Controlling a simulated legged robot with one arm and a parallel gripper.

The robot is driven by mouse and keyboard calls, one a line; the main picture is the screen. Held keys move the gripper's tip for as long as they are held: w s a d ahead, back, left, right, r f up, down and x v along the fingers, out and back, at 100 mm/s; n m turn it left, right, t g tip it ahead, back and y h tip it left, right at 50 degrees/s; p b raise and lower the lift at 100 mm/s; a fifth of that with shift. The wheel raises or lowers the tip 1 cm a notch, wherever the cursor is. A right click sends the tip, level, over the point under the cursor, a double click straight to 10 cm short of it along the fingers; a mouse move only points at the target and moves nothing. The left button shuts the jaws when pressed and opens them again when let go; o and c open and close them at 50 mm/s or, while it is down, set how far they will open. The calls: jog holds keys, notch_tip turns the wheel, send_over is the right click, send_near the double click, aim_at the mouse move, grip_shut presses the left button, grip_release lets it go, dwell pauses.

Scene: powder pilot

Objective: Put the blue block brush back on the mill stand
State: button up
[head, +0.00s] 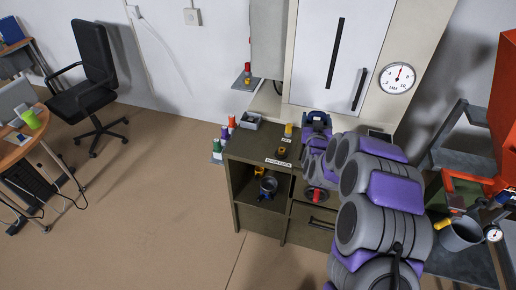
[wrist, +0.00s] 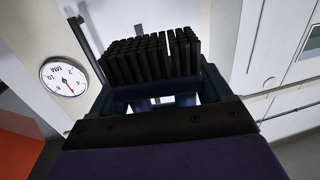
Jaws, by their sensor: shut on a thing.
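The blue block brush (head: 316,117) is in my gripper (head: 316,130), above the back right of the brown cabinet in the head view. In the wrist view the brush (wrist: 150,58) shows its dense black bristles facing up the picture, with its dark blue block partly hidden by my gripper (wrist: 165,98). My gripper is shut on the block. The brown cabinet (head: 243,142) has labels on its top and an open compartment holding a dark pot-like thing (head: 268,186). I cannot tell for sure which piece is the mill stand; my arm covers much of the right side.
A white cupboard (head: 310,55) and a round gauge (head: 397,78) stand behind. A grey cup (head: 461,234) and orange machine (head: 507,95) are at right.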

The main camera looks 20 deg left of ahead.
jog(key=s+a+f+n+g+y, duration=0.1)
jog(key=s+a+f+y, duration=0.15)
jog(key=a+f, duration=0.6)
jog(key=s+a+f+n+y, duration=0.2)
jog(key=s+a+f, duration=0.3)
jog(key=a, duration=0.6)
jog(key=w+a+f, duration=0.1)
jog(key=w+f, duration=0.1)
jog(key=w, duration=0.1)
jog(key=w+a+f+b, duration=0.1)
jog(key=w+f, duration=0.1)
jog(key=w, duration=0.2)
jog(key=w+a+f, duration=0.1)
jog(key=w+f, duration=0.1)
jog(key=w, duration=0.1)
jog(key=shift+w+a+f, duration=0.15)
jog(key=shift+w+f, duration=0.05)
jog(key=shift+f, duration=0.1)
jog(key=shift+w+a+f+b, duration=0.15)
jog(key=shift+w+b, duration=0.05)
jog(key=shift+w, duration=0.15)
jog(key=shift+w+a+f+b, duration=0.15)
jog(key=shift+w+b, duration=0.05)
jog(key=shift+w, duration=0.15)
jog(key=shift+w+a+f+b, duration=0.25)
jog(key=shift+w+f, duration=0.25)
jog(key=shift+w, duration=0.1)
jog(key=shift+w+a+f+b, duration=0.25)
jog(key=shift+w+f, duration=0.25)
jog(key=shift+w, duration=0.1)
